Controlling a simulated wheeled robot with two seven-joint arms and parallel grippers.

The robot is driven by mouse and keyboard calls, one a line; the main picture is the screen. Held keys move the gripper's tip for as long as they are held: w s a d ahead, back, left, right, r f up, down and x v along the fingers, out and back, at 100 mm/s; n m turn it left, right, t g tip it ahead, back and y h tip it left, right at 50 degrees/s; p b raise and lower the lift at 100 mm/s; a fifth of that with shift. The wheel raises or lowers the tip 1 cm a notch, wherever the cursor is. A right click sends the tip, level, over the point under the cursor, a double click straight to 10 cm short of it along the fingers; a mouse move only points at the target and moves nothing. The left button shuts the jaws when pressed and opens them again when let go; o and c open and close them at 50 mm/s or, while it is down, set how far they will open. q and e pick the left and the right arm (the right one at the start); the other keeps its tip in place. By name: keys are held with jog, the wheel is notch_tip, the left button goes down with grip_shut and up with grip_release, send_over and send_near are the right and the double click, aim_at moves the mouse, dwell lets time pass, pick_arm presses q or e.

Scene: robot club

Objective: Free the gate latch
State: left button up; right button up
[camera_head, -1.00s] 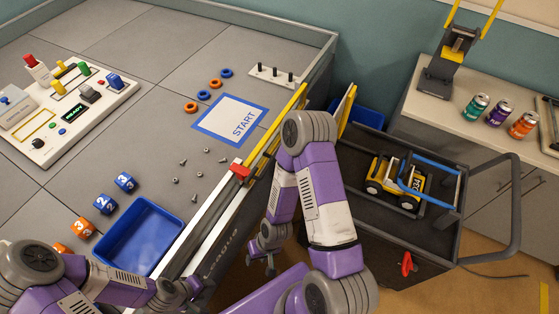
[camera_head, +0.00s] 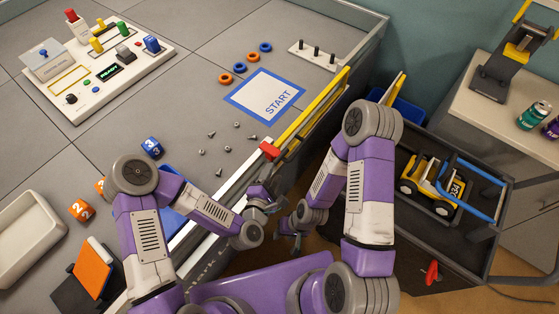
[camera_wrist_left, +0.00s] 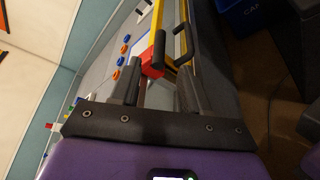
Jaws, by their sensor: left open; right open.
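The red gate latch (camera_head: 270,150) sits at the near end of the yellow gate bar (camera_head: 313,108), on the table's raised edge. In the left wrist view the red latch (camera_wrist_left: 153,57) shows just beyond my fingertips, between the two fingers, with a black handle (camera_wrist_left: 178,50) on its right. My left gripper (camera_head: 271,198) is open and empty, below the latch in the head view; its fingers (camera_wrist_left: 158,78) are apart. I cannot tell whether they touch anything. My right gripper (camera_head: 285,228) is open and empty, lower, off the table's side.
A dark cart (camera_head: 440,245) with a yellow toy vehicle (camera_head: 432,185) stands right of the table. Small bolts and nuts (camera_head: 228,149) lie near the latch, beside the START mat (camera_head: 264,96). A blue tray (camera_head: 180,228) is partly hidden by my left arm.

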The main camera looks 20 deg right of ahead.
aim_at(279, 162)
pick_arm(q)
jog(key=b+x, duration=0.1)
jog(key=x, duration=0.6)
jog(key=shift+w+d, duration=0.15)
jog(key=shift+f, duration=0.1)
grip_shut()
